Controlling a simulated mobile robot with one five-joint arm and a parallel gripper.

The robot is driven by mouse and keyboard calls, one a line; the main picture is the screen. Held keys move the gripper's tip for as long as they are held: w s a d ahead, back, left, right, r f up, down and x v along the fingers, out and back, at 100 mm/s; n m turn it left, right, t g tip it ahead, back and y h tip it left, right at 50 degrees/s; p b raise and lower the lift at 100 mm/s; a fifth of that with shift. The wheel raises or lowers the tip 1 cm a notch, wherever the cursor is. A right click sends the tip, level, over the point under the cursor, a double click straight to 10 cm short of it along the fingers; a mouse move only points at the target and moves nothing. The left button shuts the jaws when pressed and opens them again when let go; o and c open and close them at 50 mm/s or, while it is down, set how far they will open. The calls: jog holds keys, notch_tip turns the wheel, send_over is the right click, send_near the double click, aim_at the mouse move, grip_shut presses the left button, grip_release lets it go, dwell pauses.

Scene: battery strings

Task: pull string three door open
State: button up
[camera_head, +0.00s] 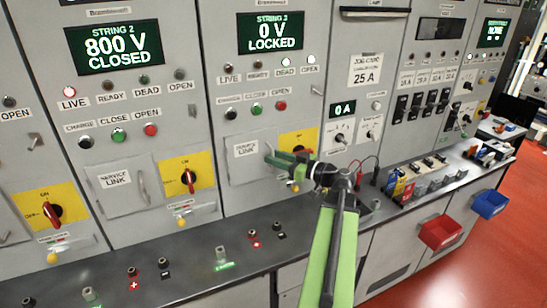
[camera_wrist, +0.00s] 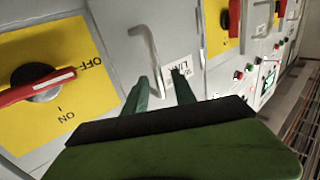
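The service link door (camera_head: 243,172) is on the cabinet panel whose display (camera_head: 271,33) reads 0 V LOCKED. It looks shut in the head view. My gripper (camera_head: 272,155) is at the door's right side and hides most of its handle there. In the wrist view, the bent metal handle (camera_wrist: 151,55) stands out from the grey door. My gripper's two green fingers (camera_wrist: 162,85) are spread apart, one on each side of the handle's near end. Gaps show between the handle and both fingers.
A yellow switch plate with a red knob (camera_wrist: 40,84) is beside the handle. Another door with a handle (camera_head: 124,189) is on the 800 V CLOSED panel at left. A grey ledge with terminals (camera_head: 190,262) runs below. Red (camera_head: 441,232) and blue (camera_head: 490,204) bins hang at right.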

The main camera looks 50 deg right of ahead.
jog(key=shift+w+a, duration=0.1)
jog(key=shift+w, duration=0.5)
grip_shut()
dwell(1.1)
